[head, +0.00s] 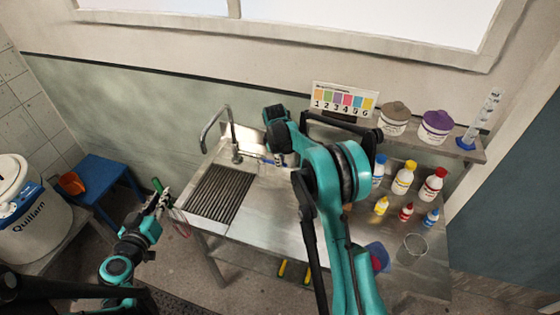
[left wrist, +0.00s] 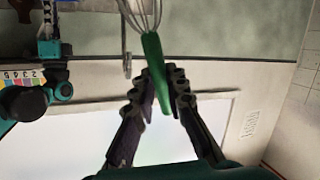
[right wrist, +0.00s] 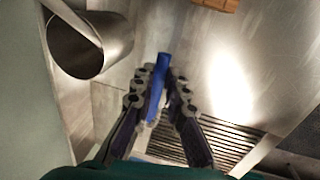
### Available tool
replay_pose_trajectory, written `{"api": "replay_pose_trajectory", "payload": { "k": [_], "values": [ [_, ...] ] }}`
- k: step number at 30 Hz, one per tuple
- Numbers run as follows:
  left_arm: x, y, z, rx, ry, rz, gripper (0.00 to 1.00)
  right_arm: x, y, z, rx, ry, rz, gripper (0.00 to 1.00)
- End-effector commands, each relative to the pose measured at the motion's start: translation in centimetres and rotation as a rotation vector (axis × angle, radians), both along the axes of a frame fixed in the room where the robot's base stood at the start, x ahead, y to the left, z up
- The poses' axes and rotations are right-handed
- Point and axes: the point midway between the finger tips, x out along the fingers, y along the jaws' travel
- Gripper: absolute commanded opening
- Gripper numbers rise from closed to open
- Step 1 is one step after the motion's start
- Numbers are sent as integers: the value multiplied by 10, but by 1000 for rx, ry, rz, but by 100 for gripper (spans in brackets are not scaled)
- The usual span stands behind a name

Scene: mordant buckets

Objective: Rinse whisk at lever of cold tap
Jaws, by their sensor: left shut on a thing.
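The whisk has a green handle (left wrist: 153,75) and wire loops (left wrist: 142,14). My left gripper (head: 158,202) is shut on the handle, left of the sink and apart from the tap; the green handle also shows in the head view (head: 157,185). The metal tap (head: 232,138) stands behind the ribbed drainer, with its spout curving to the left. Its blue lever (head: 268,160) is at its right. My right gripper (right wrist: 158,78) is open around the blue lever (right wrist: 155,95), with the lever between its fingers. In the head view my right arm hides much of the bench there.
The steel bench has a dark ribbed drainer (head: 218,192). Several bottles (head: 404,177) stand at the right, with buckets (head: 436,127) on the shelf behind. A blue stool (head: 100,180) and a white Quiliarn tub (head: 30,215) are at the left.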

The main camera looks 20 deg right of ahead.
Motion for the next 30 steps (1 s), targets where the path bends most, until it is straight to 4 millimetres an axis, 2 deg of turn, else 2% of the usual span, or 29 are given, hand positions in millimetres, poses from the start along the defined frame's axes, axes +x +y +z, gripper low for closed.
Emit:
{"api": "replay_pose_trajectory", "payload": {
  "k": [11,30],
  "values": [
    [0,0,-3,0,0,0,0,-4,4,0,-1,-1,-64,0],
    [0,0,-15,0,0,0,0,-25,34,0,0,-1,-529,0]
  ]
}}
